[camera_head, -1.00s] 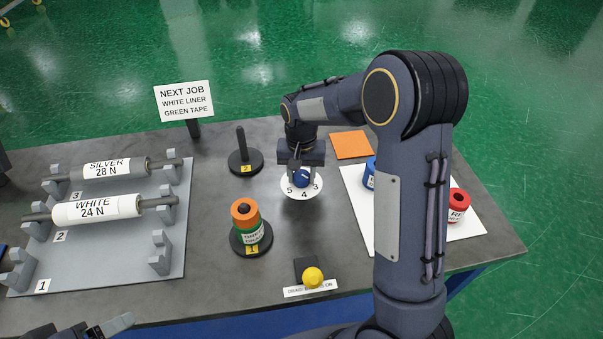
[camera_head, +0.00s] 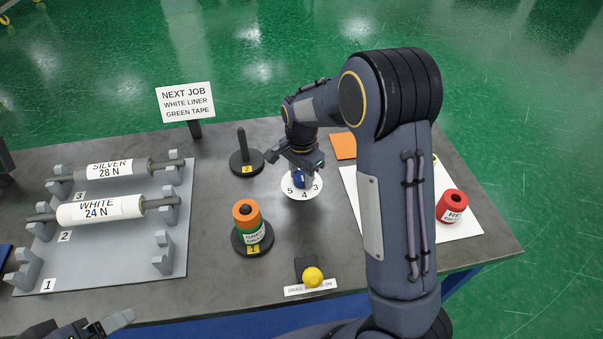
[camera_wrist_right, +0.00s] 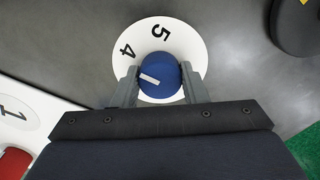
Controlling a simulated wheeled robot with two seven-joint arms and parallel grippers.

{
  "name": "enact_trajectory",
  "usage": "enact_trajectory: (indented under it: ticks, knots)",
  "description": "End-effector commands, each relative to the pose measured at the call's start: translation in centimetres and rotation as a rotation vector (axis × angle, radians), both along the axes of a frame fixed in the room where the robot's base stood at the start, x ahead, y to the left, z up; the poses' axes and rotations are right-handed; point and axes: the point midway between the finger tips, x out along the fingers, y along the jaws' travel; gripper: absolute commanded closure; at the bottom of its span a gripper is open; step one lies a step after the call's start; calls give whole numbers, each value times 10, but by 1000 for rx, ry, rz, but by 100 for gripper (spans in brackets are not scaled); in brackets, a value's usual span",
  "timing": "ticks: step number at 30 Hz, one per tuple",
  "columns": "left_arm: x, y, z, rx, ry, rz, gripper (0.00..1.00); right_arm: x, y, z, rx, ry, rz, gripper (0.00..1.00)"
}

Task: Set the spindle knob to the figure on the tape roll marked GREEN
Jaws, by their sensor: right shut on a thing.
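My right gripper (camera_head: 299,178) points down and is shut on the blue spindle knob (camera_wrist_right: 158,78).
A sign (camera_head: 186,102) reads NEXT JOB, WHITE LINER, GREEN TAPE. An empty post (camera_head: 242,150) stands behind. The liner rolls SILVER 28 N (camera_head: 110,169) and WHITE 24 N (camera_head: 100,209) lie left. A yellow knob (camera_head: 313,277) is in front. A red roll (camera_head: 453,206) stands right.

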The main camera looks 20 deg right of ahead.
Motion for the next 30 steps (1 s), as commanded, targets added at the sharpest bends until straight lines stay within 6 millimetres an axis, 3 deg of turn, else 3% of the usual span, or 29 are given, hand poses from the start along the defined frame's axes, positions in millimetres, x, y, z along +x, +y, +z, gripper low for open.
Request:
enact_trajectory:
  ticks: [16, 17, 21, 30]
  knots:
    - [0, 0, 1, 0, 0, 0, 21, 2, -1, 2, -1, -6, -28, 84]
    - [0, 0, 1, 0, 0, 0, 21, 2, -1, 2, -1, -6, -28, 60]
    - [0, 0, 1, 0, 0, 0, 21, 1, 0, 1, 0, -4, -28, 41]
    - [0, 0, 1, 0, 0, 0, 21, 1, 0, 1, 0, -2, -27, 39]
